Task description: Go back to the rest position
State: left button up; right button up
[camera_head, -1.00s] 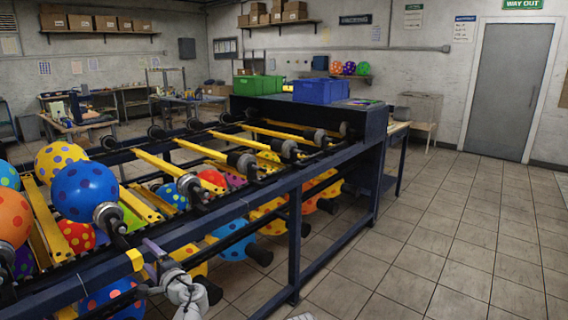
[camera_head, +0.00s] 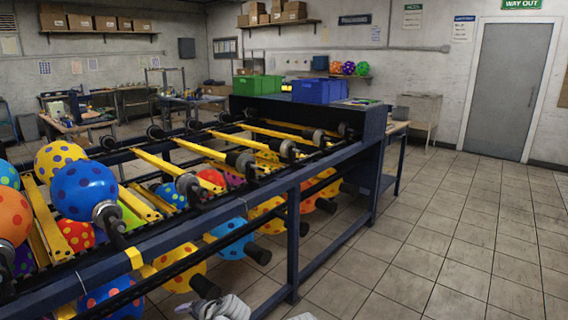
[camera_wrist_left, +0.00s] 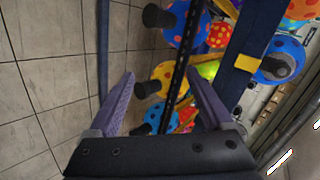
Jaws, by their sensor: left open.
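My left gripper (camera_wrist_left: 162,82) is open and empty in the left wrist view, its two purple fingers spread over the floor beside the machine's lower bar. In the head view only a grey-white part of my left arm shows at the bottom edge, below the machine frame; its fingers are out of sight there. The balloon machine (camera_head: 290,198) is a dark blue frame with yellow bars and black rollers. A blue dotted balloon (camera_head: 84,190) sits on it at the left, by a roller end. My right gripper is not seen.
More dotted balloons, such as a yellow one (camera_head: 60,160) and an orange one (camera_head: 12,215), are at the left; several hang under the frame. Blue (camera_head: 320,91) and green (camera_head: 257,87) crates stand on the machine's far end. The tiled floor (camera_head: 440,240) at right is clear.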

pick_arm(q)
jog(key=s+d+f+g+h, duration=0.35)
jog(key=s+d, duration=0.35)
jog(key=d, duration=0.3)
jog(key=s+d+f+g+h, duration=0.3)
jog(key=s+d+f+h, duration=0.1)
jog(key=s+d, duration=0.45)
notch_tip(320, 180, up, 18)
jog(key=w+p, duration=0.1)
jog(key=p, duration=1.7)
jog(key=shift+d+n+t, duration=0.2)
jog(key=shift+n+t, duration=0.1)
jog(key=shift+t, duration=0.05)
jog(key=shift+y, duration=0.25)
